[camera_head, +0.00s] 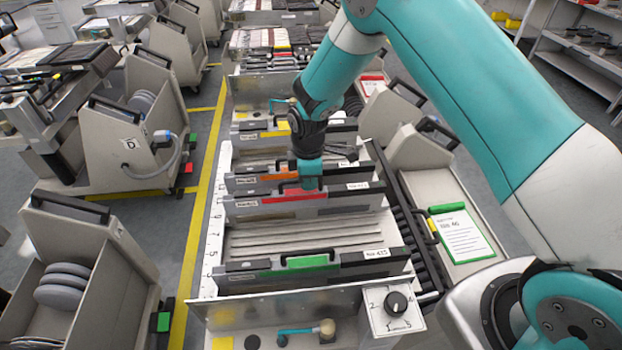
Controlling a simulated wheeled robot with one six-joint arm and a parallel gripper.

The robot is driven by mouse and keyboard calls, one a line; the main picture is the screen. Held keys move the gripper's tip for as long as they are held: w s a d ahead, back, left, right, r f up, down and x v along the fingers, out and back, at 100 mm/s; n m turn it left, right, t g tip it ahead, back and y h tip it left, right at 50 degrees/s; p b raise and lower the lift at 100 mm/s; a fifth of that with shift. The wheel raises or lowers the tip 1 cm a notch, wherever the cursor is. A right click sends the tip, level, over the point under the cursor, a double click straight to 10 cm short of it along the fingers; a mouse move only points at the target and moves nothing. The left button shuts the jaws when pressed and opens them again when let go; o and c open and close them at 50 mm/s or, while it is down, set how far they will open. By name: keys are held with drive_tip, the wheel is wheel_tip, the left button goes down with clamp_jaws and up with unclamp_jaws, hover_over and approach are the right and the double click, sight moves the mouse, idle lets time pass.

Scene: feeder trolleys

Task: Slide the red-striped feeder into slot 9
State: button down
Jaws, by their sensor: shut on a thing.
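The red-striped feeder (345,202) is a long grey bar with a red stripe and a black handle. It stands upright across the trolley bed, close in front of the orange-striped feeder (245,181). My gripper (309,185) points down and is shut on the red-striped feeder at its handle. I cannot tell whether the feeder is seated or slightly raised. A white number strip (212,225) runs along the bed's left edge; its small digits are hard to read, so I cannot pick out slot 9 surely.
Bare bed (310,238) lies between the red-striped feeder and the green-striped feeder (350,265) nearer me. A yellow-striped feeder (258,136) stands farther back. A knob box (391,308) is at the front right. Other trolleys flank both sides.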

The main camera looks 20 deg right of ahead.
drive_tip(key=shift+w+a, duration=0.1)
drive_tip(key=shift+a, duration=0.15)
drive_tip(key=c, duration=1.1)
unclamp_jaws()
wheel_tip(320, 180, up, 17)
drive_tip(key=b, duration=0.2)
drive_tip(key=s+r+m+y, duration=0.1)
drive_tip(key=s+r+m, duration=0.2)
drive_tip(key=s, duration=0.7)
drive_tip(key=s+a+r+m+y, duration=0.1)
drive_tip(key=s+r+m, duration=0.2)
drive_tip(key=s, duration=0.7)
drive_tip(key=s+r+m+y, duration=0.2)
drive_tip(key=s+r, duration=0.1)
drive_tip(key=s, duration=0.6)
drive_tip(key=shift+s+a+r+m, duration=0.4)
